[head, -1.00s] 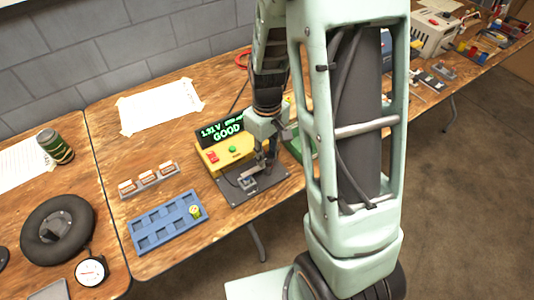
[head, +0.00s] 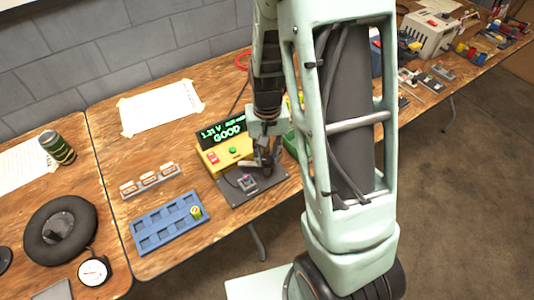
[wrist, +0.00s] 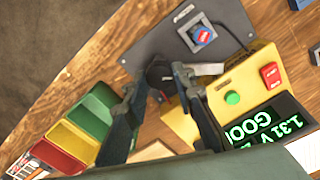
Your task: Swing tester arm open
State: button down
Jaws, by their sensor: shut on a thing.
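The tester is a yellow box (head: 226,150) with red and green buttons and a lit display reading 1.31 V GOOD. In front of it a dark base plate (wrist: 223,22) carries a small holder with a round cell (wrist: 203,36), blue and red on top, seen uncovered in the wrist view. The metal tester arm (wrist: 207,69) lies to the side of the cell, close along the yellow box. My gripper (head: 268,170) is low at the plate's right side. In the wrist view its fingers (wrist: 160,78) are closed around the arm's dark end; the exact contact is partly hidden.
A blue slotted tray (head: 168,224) with one cell and a small rack (head: 150,181) stand left of the tester. Green, yellow and red bins (wrist: 80,130) are close beside my fingers. A taped paper sheet (head: 160,106) lies behind.

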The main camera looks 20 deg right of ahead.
aim_at(268, 159)
jog(key=m+p, duration=0.1)
jog(key=m, duration=0.4)
jog(key=shift+r+m+p, duration=0.1)
jog(key=shift+m+p, duration=0.2)
jog(key=shift+p, duration=0.1)
jog(key=m+p, duration=0.2)
jog(key=m, duration=0.3)
jog(key=shift+d, duration=0.1)
jog(key=shift+m, duration=0.3)
jog(key=c, duration=1.6)
grip_release()
notch_tip(268, 159, up, 12)
